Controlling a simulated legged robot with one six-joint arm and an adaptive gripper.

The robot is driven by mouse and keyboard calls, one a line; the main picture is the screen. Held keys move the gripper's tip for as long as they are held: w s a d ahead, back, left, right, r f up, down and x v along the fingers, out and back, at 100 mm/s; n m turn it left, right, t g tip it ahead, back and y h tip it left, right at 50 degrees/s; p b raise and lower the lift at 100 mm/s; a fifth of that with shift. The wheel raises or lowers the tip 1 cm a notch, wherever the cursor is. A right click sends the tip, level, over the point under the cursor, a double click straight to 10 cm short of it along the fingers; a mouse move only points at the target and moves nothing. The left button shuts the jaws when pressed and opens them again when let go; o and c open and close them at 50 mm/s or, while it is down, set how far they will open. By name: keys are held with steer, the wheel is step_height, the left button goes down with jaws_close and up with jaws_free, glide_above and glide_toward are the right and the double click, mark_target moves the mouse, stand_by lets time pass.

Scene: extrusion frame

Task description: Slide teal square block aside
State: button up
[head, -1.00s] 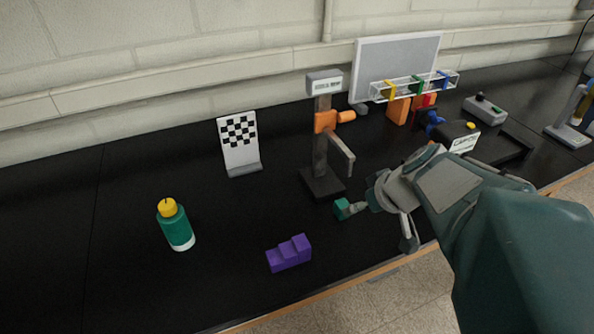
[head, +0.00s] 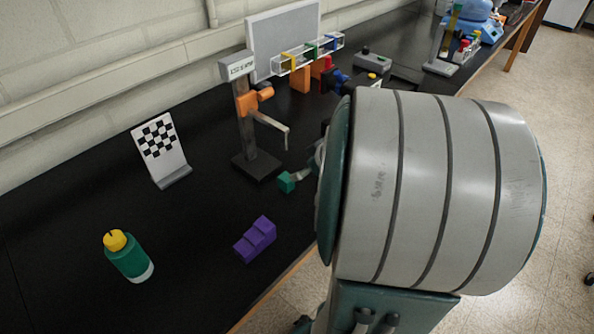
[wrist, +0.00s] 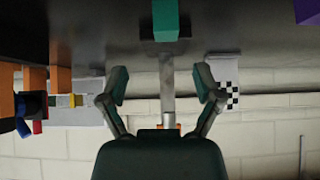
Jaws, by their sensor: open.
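The teal square block (head: 286,182) sits on the black bench, just in front and to the right of the dark foot of a post stand (head: 246,130). In the wrist view, which is upside down, the block (wrist: 165,20) is at top centre, beyond the fingers. My gripper (wrist: 162,85) is open, one finger on each side of the post in that picture, with nothing held between them. In the head view my arm hides most of the gripper. A grey finger part shows just right of the block; I cannot tell whether it touches.
A purple stepped block (head: 256,240) lies nearer the front edge. A green bottle with yellow cap (head: 128,256) and a checkerboard stand (head: 162,150) are on the left. A clear rack (head: 307,53) stands behind the post. Bare bench lies between bottle and post.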

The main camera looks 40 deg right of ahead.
mark_target(284, 179)
steer(key=w+a+f, duration=0.2)
steer(key=f, duration=0.1)
steer(key=shift+w+a, duration=0.2)
steer(key=shift+w, duration=0.2)
steer(key=w+f, duration=0.1)
steer(key=w+d+f, duration=0.2)
steer(key=f, duration=0.1)
steer(key=shift+w, duration=0.15)
steer(key=shift+w+f, duration=0.2)
steer(key=shift+w+a+f, duration=0.1)
steer(key=shift+a, duration=0.7)
steer(key=shift+d, duration=0.55)
jaws_close()
